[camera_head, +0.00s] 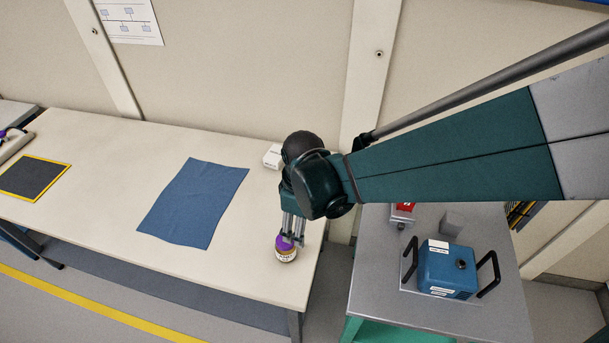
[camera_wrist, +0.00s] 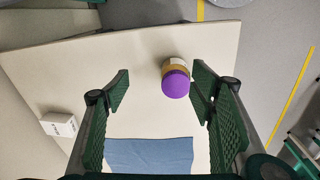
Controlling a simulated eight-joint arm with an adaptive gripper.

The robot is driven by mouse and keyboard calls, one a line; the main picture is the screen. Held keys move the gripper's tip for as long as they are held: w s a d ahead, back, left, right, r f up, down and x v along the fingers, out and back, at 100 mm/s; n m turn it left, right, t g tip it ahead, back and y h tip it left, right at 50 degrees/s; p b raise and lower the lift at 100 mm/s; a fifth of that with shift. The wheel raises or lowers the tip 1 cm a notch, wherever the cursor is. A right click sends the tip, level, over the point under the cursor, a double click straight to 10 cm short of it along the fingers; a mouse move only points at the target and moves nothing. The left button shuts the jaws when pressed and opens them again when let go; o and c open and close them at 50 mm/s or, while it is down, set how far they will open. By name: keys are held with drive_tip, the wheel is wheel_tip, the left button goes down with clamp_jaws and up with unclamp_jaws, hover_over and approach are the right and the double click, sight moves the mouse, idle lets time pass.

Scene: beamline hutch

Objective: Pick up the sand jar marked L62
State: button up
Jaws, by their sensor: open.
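A small jar (camera_head: 286,251) with a purple lid and a pale label stands near the right end of the cream table (camera_head: 130,230). The label is too small to read. In the wrist view the jar (camera_wrist: 176,82) lies ahead, closer to the right finger than to the left. My gripper (camera_head: 292,238) is at the jar in the head view, its fingers pointing down. The wrist view shows my gripper (camera_wrist: 160,82) open, with nothing held. Whether a finger touches the jar cannot be told.
A blue cloth (camera_head: 195,203) lies left of the jar. A small white box (camera_head: 273,156) sits at the table's back edge. A yellow-edged dark mat (camera_head: 35,177) lies far left. A grey cart (camera_head: 400,318) at right bears a blue case (camera_head: 447,271) with black handles.

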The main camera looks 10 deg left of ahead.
sight(286, 249)
drive_tip(key=a+f, duration=0.1)
drive_tip(key=s+a+f+n, duration=0.1)
drive_tip(key=a+f, duration=0.1)
drive_tip(key=s+a+f+n+b, duration=0.1)
drive_tip(key=f, duration=0.1)
drive_tip(key=shift+s+a+f+g+h, duration=0.1)
drive_tip(key=shift+s+a+g+h, duration=0.1)
drive_tip(key=shift+g+h, duration=0.1)
drive_tip(key=shift+f, duration=1.3)
drive_tip(key=shift+d+f+b, duration=0.1)
drive_tip(key=shift+f+b, duration=0.65)
drive_tip(key=shift+f, duration=1.85)
drive_tip(key=c, duration=1.1)
